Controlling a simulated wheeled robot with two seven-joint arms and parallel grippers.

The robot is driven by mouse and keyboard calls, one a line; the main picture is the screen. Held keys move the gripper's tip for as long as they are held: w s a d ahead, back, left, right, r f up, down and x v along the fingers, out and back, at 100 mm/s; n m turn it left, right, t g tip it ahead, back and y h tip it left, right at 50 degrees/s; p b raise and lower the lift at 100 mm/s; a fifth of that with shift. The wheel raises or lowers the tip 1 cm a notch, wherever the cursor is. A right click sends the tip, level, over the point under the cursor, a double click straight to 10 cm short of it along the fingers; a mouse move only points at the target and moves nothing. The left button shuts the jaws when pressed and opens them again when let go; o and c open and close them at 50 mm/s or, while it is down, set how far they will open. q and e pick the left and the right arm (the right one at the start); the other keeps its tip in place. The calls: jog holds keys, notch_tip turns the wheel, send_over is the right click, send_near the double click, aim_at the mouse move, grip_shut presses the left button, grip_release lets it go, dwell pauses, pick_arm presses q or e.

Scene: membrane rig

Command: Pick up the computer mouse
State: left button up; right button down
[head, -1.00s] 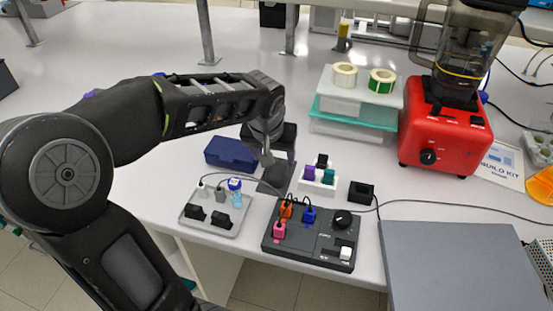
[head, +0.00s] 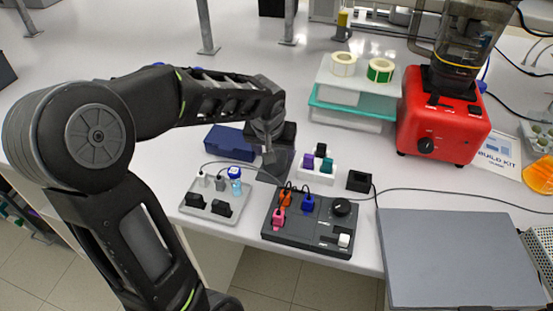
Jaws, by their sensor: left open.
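I cannot make out a computer mouse in the head view. My left gripper (head: 269,157) is open at the end of the arm that comes in from the left. It is over the middle of the bench, in front of a dark grey stand-like shape (head: 284,160), and part of that shape is hidden behind it. I cannot tell whether the two touch. Nothing shows between the fingers. My right gripper is not in view.
A black control panel (head: 325,228) with plugs and a grey tray (head: 196,203) lie near the front edge. A blue box (head: 229,141), white holder (head: 316,173), small black box (head: 359,181), red blender (head: 442,128) and large grey panel (head: 455,255) surround them.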

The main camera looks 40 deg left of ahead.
pick_arm(q)
jog(key=x, duration=0.4)
jog(key=shift+p, duration=0.3)
jog(key=shift+c, duration=0.2)
jog(key=c, duration=1.2)
jog(key=shift+o, duration=0.2)
jog(key=shift+r, duration=0.15)
notch_tip(320, 180, up, 10)
jog(key=shift+b, duration=0.45)
